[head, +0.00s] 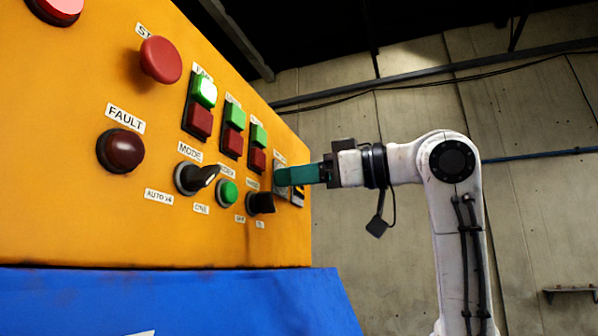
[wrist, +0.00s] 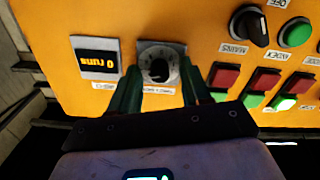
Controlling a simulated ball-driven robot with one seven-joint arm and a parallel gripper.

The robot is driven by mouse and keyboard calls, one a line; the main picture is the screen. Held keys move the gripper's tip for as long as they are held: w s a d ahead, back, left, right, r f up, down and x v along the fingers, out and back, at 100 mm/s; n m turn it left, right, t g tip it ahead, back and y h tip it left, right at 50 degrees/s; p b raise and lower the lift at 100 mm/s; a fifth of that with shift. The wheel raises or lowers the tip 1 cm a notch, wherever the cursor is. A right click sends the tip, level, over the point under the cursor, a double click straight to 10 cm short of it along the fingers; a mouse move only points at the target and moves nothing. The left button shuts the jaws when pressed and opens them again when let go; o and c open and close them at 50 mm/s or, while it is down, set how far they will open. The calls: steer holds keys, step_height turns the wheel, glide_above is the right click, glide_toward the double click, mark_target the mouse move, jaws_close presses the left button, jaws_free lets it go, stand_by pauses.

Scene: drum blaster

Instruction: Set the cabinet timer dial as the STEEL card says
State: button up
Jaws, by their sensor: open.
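The timer dial (wrist: 159,68), a dark knob on a pale round scale in a square plate, is on the orange cabinet face in the wrist view. Its scale marks are too small to read. My gripper (wrist: 161,75) is open, its green fingers on either side of the dial; I cannot tell whether they touch it. In the head view my gripper (head: 281,177) is at the cabinet's far right end and hides most of the dial. No STEEL card shows in either view.
A small display (wrist: 97,58) beside the dial seems to read "0 runs". A black mains switch (wrist: 249,26), an index button (wrist: 296,32) and red and green button pairs (head: 233,130) are nearby. A mode switch (head: 195,178) and fault lamp (head: 121,151) are farther left.

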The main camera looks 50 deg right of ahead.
steer(key=shift+c, duration=0.3)
jaws_close()
steer(key=shift+n, duration=0.3)
steer(key=n, duration=2.2)
steer(key=shift+f+n, duration=0.3)
steer(key=shift+n, duration=0.1)
stand_by(0.5)
steer(key=shift+o, duration=0.3)
jaws_free()
steer(key=shift+r, duration=0.1)
